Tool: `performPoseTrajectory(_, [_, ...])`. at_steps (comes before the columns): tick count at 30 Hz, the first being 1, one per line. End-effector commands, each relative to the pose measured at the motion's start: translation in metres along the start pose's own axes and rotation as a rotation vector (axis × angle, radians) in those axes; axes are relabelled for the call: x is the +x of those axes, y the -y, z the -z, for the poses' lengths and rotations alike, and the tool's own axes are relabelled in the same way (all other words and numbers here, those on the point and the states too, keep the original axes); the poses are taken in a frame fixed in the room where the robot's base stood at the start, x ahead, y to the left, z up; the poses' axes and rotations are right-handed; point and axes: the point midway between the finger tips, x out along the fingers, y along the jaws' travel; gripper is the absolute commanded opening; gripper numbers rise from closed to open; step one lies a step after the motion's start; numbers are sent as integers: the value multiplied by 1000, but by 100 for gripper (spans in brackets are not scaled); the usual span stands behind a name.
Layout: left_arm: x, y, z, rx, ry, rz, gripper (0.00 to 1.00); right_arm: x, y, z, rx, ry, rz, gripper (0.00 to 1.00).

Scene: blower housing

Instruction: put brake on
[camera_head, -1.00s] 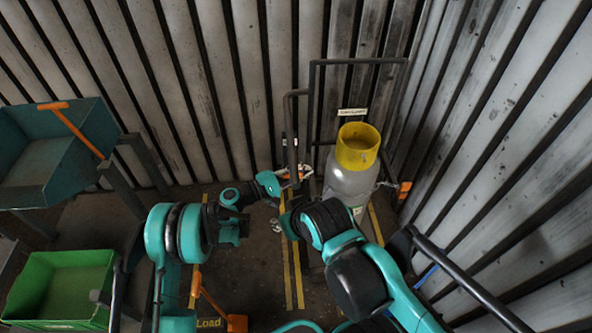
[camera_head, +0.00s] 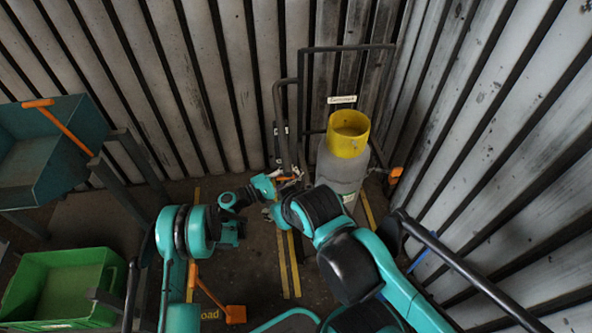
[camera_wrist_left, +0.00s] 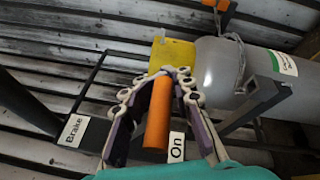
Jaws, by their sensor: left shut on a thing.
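The brake handle is an orange cylinder (camera_wrist_left: 159,112) in the left wrist view. It stands between the two pale, ringed fingers of my left gripper (camera_wrist_left: 158,95), which is shut on it. A "Brake" label (camera_wrist_left: 73,131) lies left of the handle, and an "On" label (camera_wrist_left: 177,147) lies close to its lower right. In the head view my left gripper (camera_head: 287,180) is at the frame left of the gas cylinder, where the handle is mostly hidden. My right arm reaches in from the right. Its gripper end is small and mostly hidden, so its jaws cannot be read.
A grey gas cylinder (camera_head: 343,172) with a yellow collar (camera_head: 348,134) stands beside a dark tubular frame (camera_head: 348,48). Ribbed metal walls close the corner. A green bin (camera_head: 105,295) and a teal trough (camera_head: 28,160) are at left. An orange pedal (camera_head: 236,314) is low at front.

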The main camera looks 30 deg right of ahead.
Motion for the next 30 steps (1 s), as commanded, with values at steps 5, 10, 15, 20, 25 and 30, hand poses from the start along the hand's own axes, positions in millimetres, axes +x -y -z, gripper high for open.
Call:
performPoseTrajectory(5, [0,-1,6,18,-5,-15,0,0,0,0,0,0,0,40])
performPoseTrajectory(10, [-1,-1,7,32,-4,-21,0,0,0,0,0,0,0,40])
performPoseTrajectory(15, [-1,-1,8,41,-2,-26,0,0,0,0,0,0,0,40])
performPoseTrajectory(20, [-1,-2,8,46,-1,-28,0,0,0,0,0,0,0,40])
performPoseTrajectory(25, [-1,-2,9,49,-1,-30,0,0,0,0,0,0,0,40])
performPoseTrajectory(30, [-1,-2,9,50,-1,-31,0,0,0,0,0,0,0,40])
